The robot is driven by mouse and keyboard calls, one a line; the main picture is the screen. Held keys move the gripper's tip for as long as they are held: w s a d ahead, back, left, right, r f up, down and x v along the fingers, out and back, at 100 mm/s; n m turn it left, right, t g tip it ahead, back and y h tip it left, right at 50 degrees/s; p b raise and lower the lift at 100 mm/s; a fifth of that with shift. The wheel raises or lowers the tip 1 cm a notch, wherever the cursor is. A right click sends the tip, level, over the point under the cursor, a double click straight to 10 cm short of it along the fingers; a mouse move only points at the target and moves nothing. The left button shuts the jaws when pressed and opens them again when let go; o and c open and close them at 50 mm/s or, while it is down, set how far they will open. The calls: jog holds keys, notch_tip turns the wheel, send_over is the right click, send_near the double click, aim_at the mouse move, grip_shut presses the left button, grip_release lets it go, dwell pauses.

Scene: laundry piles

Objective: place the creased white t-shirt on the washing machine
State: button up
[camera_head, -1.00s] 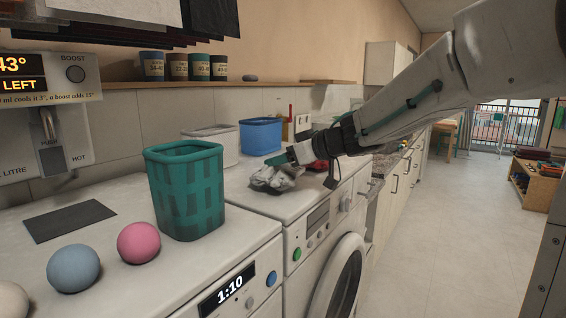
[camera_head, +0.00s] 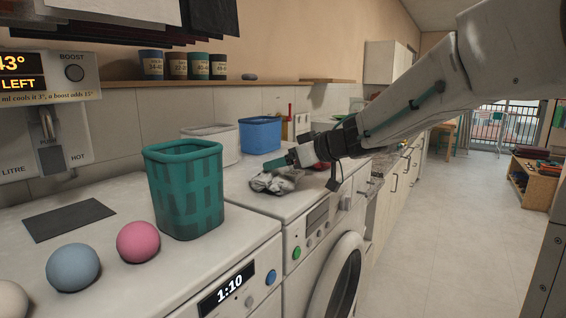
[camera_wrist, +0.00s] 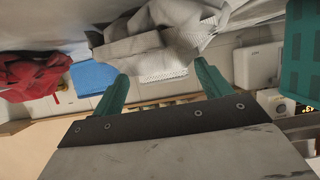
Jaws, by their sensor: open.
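The creased white t-shirt (camera_head: 274,181) lies crumpled on top of the washing machine (camera_head: 318,205) with the round door. It also shows in the wrist view (camera_wrist: 165,30), just beyond my fingertips. My gripper (camera_head: 283,160) is above the t-shirt, its green fingers pointing left. In the wrist view the two fingers (camera_wrist: 160,78) are spread with nothing between them. The t-shirt seems to rest on the machine top; whether a finger still touches it I cannot tell.
A green basket (camera_head: 186,190) stands on the left machine beside pink (camera_head: 138,242) and blue (camera_head: 73,267) balls. A blue bin (camera_head: 260,135) and a white bin (camera_head: 212,143) stand behind the t-shirt. A red cloth (camera_wrist: 35,75) lies nearby in the wrist view.

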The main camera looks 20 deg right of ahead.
jog(key=s+d+r+m+t+h, duration=0.5)
jog(key=s+d+r+h, duration=0.3)
jog(key=d, duration=0.3)
jog(key=s+d+f+m+g+h, duration=0.3)
jog(key=s+f+h, duration=0.1)
jog(key=s, duration=0.1)
jog(key=s+a+f+g+y, duration=0.1)
jog(key=s+a+f+g, duration=0.3)
jog(key=s, duration=0.4)
jog(key=s+a+f+g+y, duration=0.1)
jog(key=s+a+f+g, duration=0.2)
jog(key=s+f, duration=0.4)
jog(key=s+a+f+g+y, duration=0.2)
jog(key=s+a+f+g, duration=0.2)
jog(key=s, duration=0.5)
jog(key=shift+a+f+n+g, duration=0.3)
jog(key=shift+f+n+g, duration=0.1)
jog(key=shift+f, duration=0.3)
jog(key=shift+w, duration=0.1)
